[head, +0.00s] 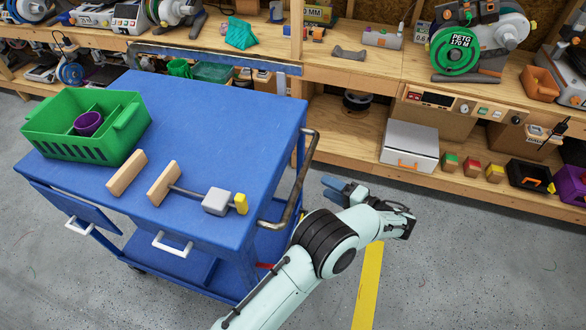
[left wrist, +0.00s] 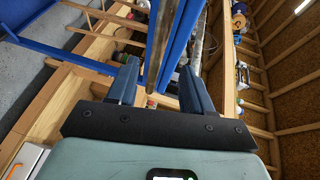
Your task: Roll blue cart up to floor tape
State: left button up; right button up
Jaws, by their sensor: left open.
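The blue cart (head: 225,119) stands at the left in the head view, its top loaded. Its bent metal push handle (head: 302,178) is on the cart's right end. My left gripper (head: 336,188) is open just right of the handle, apart from it in the head view. In the left wrist view, the handle bar (left wrist: 156,50) and a blue cart post (left wrist: 176,48) show beyond and between the open blue fingers. A strip of yellow floor tape (head: 368,285) lies on the grey floor at lower right, partly behind my arm. My right gripper is not in view.
On the cart are a green basket (head: 62,137) with a purple cup (head: 88,123), wooden blocks (head: 126,172) and a grey-headed tool (head: 216,201). A wooden bench (head: 365,66) with printers and spools runs along the back. The floor (head: 470,255) at right is clear.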

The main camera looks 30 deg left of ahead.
pick_arm(q)
jog(key=p+x, duration=0.1)
jog(key=x, duration=1.1)
jog(key=shift+a+p, duration=0.35)
jog(key=shift+f, duration=0.1)
grip_shut()
